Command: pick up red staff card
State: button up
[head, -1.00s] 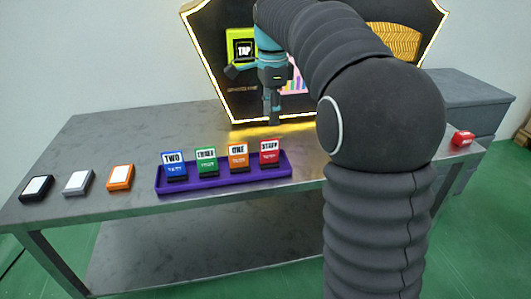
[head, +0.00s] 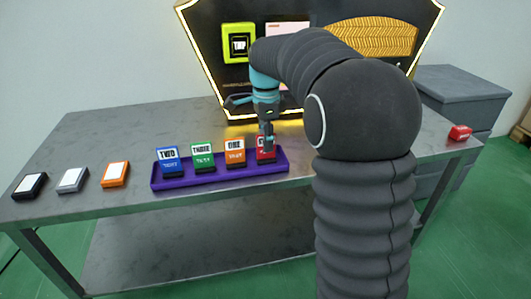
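The red card (head: 265,155) stands at the right end of the purple tray (head: 215,178), its upper part covered by my gripper. My gripper (head: 268,146) points down right at the red card's top, in front of it in the picture. Whether its fingers are apart or closed on the card is too small to tell. To the left in the same tray stand an orange card (head: 235,153), a green card (head: 203,157) and a blue card (head: 170,161), all upright with white labels.
Black (head: 30,186), grey (head: 73,180) and orange (head: 116,175) boxes lie left on the metal table (head: 110,130). A lit black machine with a yellow tap panel (head: 238,43) stands behind. A small red object (head: 460,132) lies far right, near grey drawers (head: 465,90).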

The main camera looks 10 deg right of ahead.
aim_at(266, 158)
jog(key=shift+w+f, duration=0.1)
jog(key=shift+f, duration=1.6)
grip_shut()
jog(key=shift+r, duration=0.15)
